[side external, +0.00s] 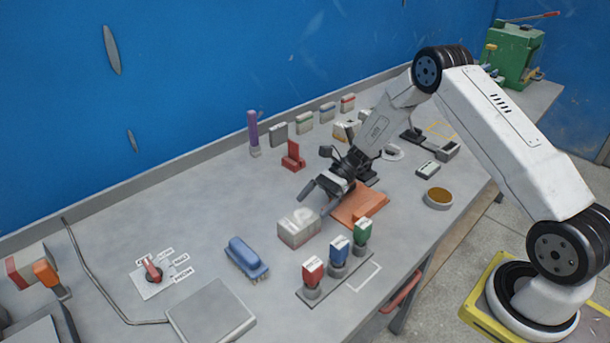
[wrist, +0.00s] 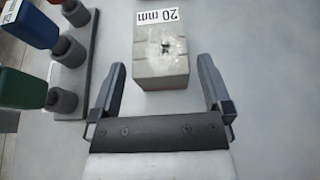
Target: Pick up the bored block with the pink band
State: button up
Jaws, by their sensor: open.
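A grey block (side external: 297,230) sits on the bench left of the orange mat, with a pale patch on top. In the wrist view the block (wrist: 160,68) shows a small dark hole on its top and a "20 mm" label at its far end. A faint pinkish tint shows on it in the side view, but I cannot clearly make out a band. My gripper (side external: 318,197) is open and empty, just above and beside the block. In the wrist view its fingers (wrist: 161,78) stand apart, one on each side of the block's near end.
A rack (side external: 335,277) with red, blue and green handled tools stands close in front of the block. A blue brush (side external: 246,257) lies to the left. An orange mat (side external: 358,207) lies to the right. Several banded blocks (side external: 304,123) line the back wall.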

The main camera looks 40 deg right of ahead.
aim_at(299, 220)
jog(key=shift+x, duration=2.55)
jog(key=shift+f, duration=0.1)
jog(key=shift+d, duration=0.1)
jog(key=shift+c, duration=0.2)
jog(key=c, duration=1.2)
jog(key=shift+r, duration=1)
jog(key=s+d+r, duration=0.1)
jog(key=s+r, duration=1)
jog(key=s, duration=0.3)
